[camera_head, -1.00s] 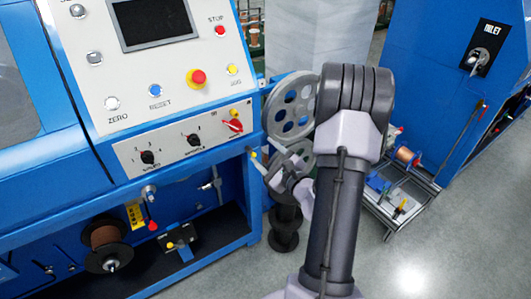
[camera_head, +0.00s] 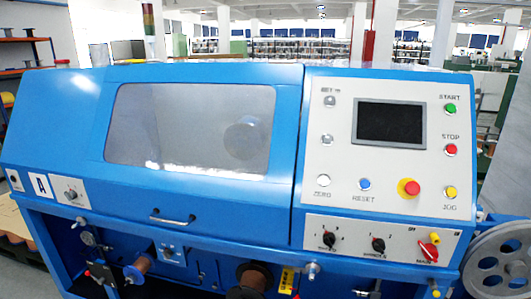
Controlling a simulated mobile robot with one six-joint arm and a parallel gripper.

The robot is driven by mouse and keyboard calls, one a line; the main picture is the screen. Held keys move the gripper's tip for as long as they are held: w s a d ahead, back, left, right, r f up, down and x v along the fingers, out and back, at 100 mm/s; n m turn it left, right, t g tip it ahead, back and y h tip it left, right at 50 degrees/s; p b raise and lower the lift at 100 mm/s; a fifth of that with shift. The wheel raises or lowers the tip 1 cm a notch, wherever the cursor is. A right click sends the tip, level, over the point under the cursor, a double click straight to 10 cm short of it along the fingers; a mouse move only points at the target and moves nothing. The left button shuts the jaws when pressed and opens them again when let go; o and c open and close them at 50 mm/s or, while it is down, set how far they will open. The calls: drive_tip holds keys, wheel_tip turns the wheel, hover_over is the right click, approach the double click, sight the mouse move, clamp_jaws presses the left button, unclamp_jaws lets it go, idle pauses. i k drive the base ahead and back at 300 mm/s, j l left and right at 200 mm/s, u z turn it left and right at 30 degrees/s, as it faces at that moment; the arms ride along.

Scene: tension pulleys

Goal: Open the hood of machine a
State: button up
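A silver bar handle (camera_head: 172,219) sits on the hood's lower front edge. My gripper and arm are not in the view now, so the gripper's state is hidden.
Right of the hood is a control panel (camera_head: 470,200) with a dark screen (camera_head: 390,123), buttons and a red main switch (camera_head: 428,250). Spools (camera_head: 254,278) and knobs sit below the hood. A grey pulley wheel (camera_head: 497,265) stands at the right edge. Shelves (camera_head: 28,50) are at the far left.

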sight(260, 210)
drive_tip(key=i+j+u, duration=0.1)
drive_tip(key=i+j, duration=0.3)
drive_tip(key=j, duration=0.2)
drive_tip(key=i+j+u, duration=0.1)
drive_tip(key=i+j, duration=0.35)
drive_tip(key=j, duration=0.1)
